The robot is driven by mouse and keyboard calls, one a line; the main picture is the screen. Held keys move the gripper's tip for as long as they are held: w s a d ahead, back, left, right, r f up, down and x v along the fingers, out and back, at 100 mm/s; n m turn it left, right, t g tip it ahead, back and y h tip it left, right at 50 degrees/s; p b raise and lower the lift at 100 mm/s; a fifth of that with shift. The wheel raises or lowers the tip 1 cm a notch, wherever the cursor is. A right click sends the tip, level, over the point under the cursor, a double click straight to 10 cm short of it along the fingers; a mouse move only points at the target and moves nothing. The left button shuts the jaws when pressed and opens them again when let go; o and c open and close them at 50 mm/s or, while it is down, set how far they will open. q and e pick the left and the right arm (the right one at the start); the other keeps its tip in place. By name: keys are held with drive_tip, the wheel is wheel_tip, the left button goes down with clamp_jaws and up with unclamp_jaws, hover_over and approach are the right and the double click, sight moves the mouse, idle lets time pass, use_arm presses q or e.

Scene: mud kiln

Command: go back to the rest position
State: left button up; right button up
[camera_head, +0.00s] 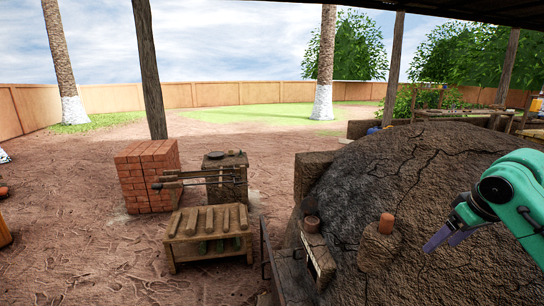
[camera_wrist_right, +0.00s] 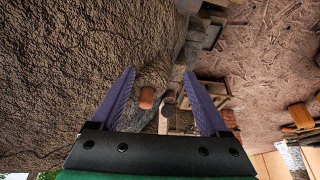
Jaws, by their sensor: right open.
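My right gripper (camera_head: 447,236) comes in from the right side of the head view, on a green arm, in front of the domed mud kiln (camera_head: 440,165). Its two purple fingers are spread apart in the right wrist view (camera_wrist_right: 162,95), with nothing held between them. A small orange clay piece (camera_head: 386,223) stands on a mud ledge of the kiln, left of the gripper and apart from it. The orange piece also shows in the right wrist view (camera_wrist_right: 147,98), beyond the fingers. My left gripper is not in either view.
A small round pot (camera_head: 311,224) sits on a ledge at the kiln's left. A brick stack (camera_head: 148,176), a stump-like block (camera_head: 225,178) and a low wooden rack (camera_head: 208,238) stand further left. Bare ground lies open around them. A wooden post (camera_head: 149,70) rises behind the bricks.

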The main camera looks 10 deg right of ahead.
wheel_tip(320, 180, down, 7)
drive_tip(key=w+a+n, duration=0.1)
drive_tip(key=w+a, duration=0.2)
drive_tip(key=s+a+f+n+g, duration=0.1)
drive_tip(key=s+a+f, duration=0.5)
drive_tip(key=f, duration=0.4)
drive_tip(key=s+a+f, duration=0.3)
drive_tip(key=a+f, duration=0.5)
drive_tip(key=f, duration=0.1)
drive_tip(key=s+a+f+m, duration=0.1)
drive_tip(key=s+a+f, duration=0.1)
drive_tip(key=s, duration=0.6)
drive_tip(key=s+f+g, duration=0.1)
drive_tip(key=s+f, duration=0.2)
drive_tip(key=f, duration=1.1)
drive_tip(key=s+f+g, duration=0.1)
drive_tip(key=s+f, duration=0.2)
drive_tip(key=f, duration=1.1)
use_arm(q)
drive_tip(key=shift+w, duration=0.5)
use_arm(e)
drive_tip(key=s+d+f, duration=0.2)
drive_tip(key=s+f, duration=0.7)
drive_tip(key=s, duration=0.4)
drive_tip(key=shift+s+d+f, duration=0.2)
drive_tip(key=shift+d+f, duration=0.2)
